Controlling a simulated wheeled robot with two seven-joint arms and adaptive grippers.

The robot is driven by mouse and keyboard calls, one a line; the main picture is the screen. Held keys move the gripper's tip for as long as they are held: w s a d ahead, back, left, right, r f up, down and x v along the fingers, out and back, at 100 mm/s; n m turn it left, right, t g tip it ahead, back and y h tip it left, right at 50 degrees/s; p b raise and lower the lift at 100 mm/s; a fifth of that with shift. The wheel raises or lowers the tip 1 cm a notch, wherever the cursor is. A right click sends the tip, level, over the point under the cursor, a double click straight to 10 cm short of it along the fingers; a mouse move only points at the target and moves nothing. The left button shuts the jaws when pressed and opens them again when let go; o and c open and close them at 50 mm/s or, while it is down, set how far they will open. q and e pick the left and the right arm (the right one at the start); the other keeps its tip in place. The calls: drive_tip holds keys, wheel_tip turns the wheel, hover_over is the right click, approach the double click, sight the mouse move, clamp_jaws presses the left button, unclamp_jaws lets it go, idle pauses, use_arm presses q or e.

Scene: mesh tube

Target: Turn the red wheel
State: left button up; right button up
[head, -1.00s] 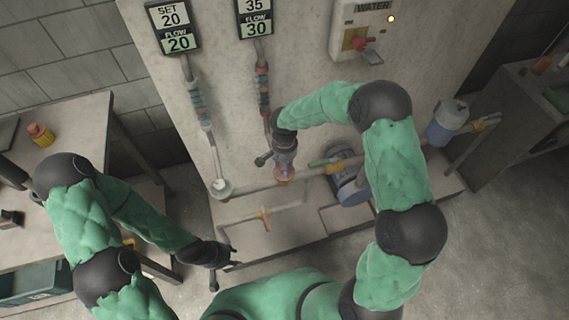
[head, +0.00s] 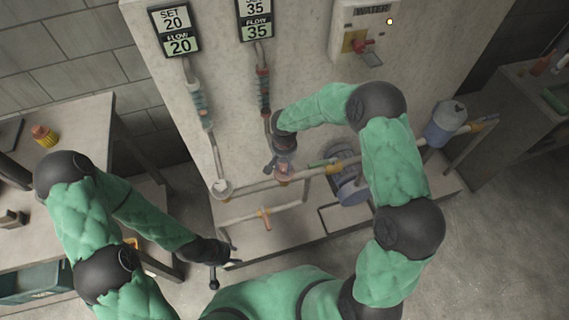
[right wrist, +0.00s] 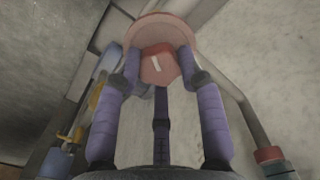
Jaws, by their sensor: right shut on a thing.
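The right display (head: 257,20) reads set 35 and flow 35. The left display (head: 175,30) reads set 20 and flow 20. My left gripper (head: 223,268) is open and empty in front of the low platform.
A water box (head: 362,32) with a red handle hangs on the panel. A horizontal pipe (head: 318,172) runs past a blue-grey pump (head: 350,185). A table (head: 75,130) with a yellow-and-red container stands at left. Open floor lies at right.

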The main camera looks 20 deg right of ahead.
sight(284, 165)
drive_tip(key=shift+w+r+n, duration=0.2)
drive_tip(key=shift+w+n, duration=0.2)
drive_tip(key=shift+n, duration=0.1)
drive_tip(key=o, duration=1)
drive_tip(key=shift+o, duration=0.6)
drive_tip(key=shift+f, duration=0.1)
drive_tip(key=shift+s, duration=0.1)
wheel_tip(284, 165, up, 12)
